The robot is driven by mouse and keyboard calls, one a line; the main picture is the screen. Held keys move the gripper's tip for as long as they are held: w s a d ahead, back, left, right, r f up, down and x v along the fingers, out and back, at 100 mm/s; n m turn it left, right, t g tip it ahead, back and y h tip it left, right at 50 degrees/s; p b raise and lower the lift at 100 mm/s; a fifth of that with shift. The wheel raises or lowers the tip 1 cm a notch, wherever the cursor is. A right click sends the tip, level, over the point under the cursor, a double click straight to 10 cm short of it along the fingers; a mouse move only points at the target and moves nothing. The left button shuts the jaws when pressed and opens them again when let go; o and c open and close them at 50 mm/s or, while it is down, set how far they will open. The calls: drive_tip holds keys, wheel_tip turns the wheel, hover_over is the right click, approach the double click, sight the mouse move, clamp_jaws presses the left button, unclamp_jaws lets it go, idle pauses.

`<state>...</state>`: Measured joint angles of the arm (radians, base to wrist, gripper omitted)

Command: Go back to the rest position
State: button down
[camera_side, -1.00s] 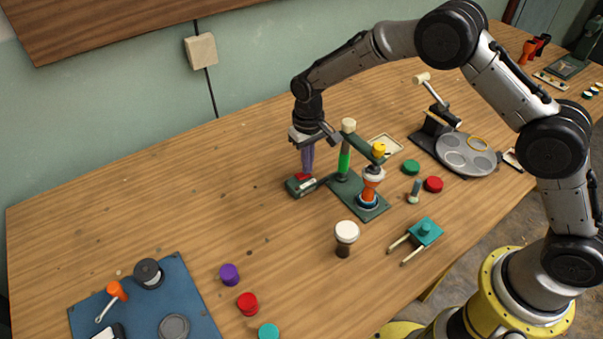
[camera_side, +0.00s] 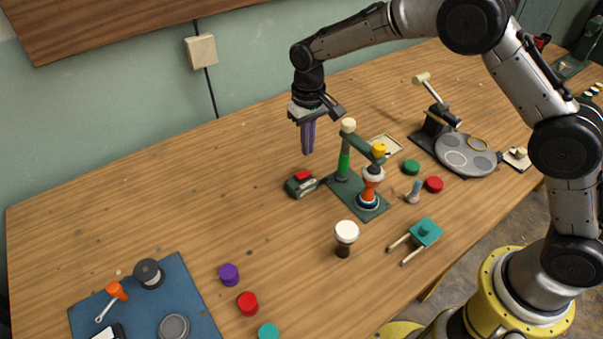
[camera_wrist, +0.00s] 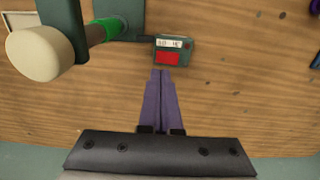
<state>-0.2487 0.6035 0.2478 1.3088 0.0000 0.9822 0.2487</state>
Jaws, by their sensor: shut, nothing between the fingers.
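My gripper (camera_side: 308,151) has purple fingers, pressed together with nothing between them. In the side view it hangs pointing down in the air, above and behind a small dark green box with a red button (camera_side: 303,177). In the wrist view the shut fingertips (camera_wrist: 161,74) point toward that box, whose red button (camera_wrist: 168,58) and small display are in plain sight. The fingers are apart from the box. Beside the box is a green stand (camera_side: 344,165) with a cream knob.
A grey round plate (camera_side: 466,155) with a black lever stand is at right. A blue mat (camera_side: 190,285) lies front left. The table's left middle is clear.

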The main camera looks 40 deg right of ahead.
drive_tip(key=shift+r, duration=0.2)
drive_tip(key=s+d+r+t, duration=0.2)
drive_tip(key=d+r+t, duration=0.15)
drive_tip(key=r, duration=1.05)
drive_tip(key=s+d+r+m+t, duration=0.1)
drive_tip(key=s+d+r, duration=0.5)
drive_tip(key=s+r, duration=0.45)
drive_tip(key=s+d+t, duration=0.2)
drive_tip(key=s+d, duration=0.1)
drive_tip(key=s, duration=1.1)
drive_tip(key=s+f, duration=0.7)
drive_tip(key=shift+s+d+f+n+g, duration=0.2)
drive_tip(key=shift+s+n+g, duration=0.1)
drive_tip(key=shift+n+g, duration=0.15)
